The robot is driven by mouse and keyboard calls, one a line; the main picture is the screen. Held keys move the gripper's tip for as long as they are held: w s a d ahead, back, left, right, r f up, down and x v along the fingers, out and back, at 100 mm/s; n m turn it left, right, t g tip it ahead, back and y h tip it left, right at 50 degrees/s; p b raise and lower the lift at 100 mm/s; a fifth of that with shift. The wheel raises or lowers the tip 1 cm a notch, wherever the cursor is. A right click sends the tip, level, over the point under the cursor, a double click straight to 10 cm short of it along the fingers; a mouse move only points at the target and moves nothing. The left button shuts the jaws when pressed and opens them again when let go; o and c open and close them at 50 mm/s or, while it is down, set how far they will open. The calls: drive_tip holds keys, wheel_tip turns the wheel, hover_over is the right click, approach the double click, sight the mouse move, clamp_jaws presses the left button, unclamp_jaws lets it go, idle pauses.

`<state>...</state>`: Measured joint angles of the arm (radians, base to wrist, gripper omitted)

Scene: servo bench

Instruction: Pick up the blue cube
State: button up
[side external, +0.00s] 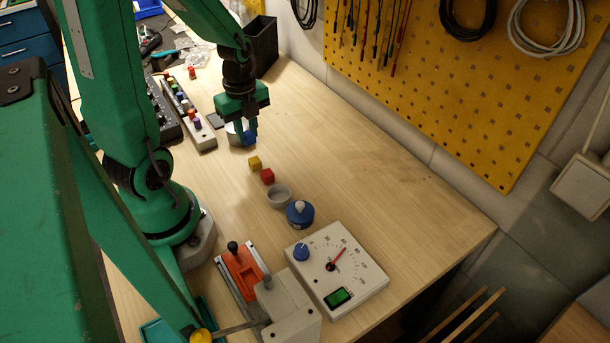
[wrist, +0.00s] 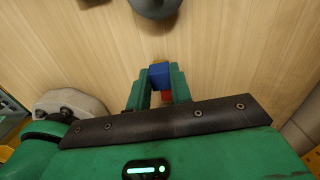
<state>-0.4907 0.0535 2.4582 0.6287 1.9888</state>
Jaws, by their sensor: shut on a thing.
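The blue cube (side external: 250,141) is at the fingertips of my gripper (side external: 246,137) in the side view. In the wrist view the blue cube (wrist: 159,74) sits between the two green fingers (wrist: 160,84), which are shut on it. The fingers hide part of its sides. I cannot tell whether the cube touches the bench or is slightly above it.
A yellow cube (side external: 255,162) and a red cube (side external: 267,176) lie nearby, toward the camera. Beyond them are a grey bowl (side external: 279,195), a blue round pot (side external: 300,213) and a dial box (side external: 337,268). A block rack (side external: 188,115) stands left. The bench at right is clear.

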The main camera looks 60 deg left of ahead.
drive_tip(key=d+r, duration=0.4)
drive_tip(key=d, duration=0.4)
drive_tip(key=shift+w+r, duration=0.25)
drive_tip(key=shift+r, duration=0.15)
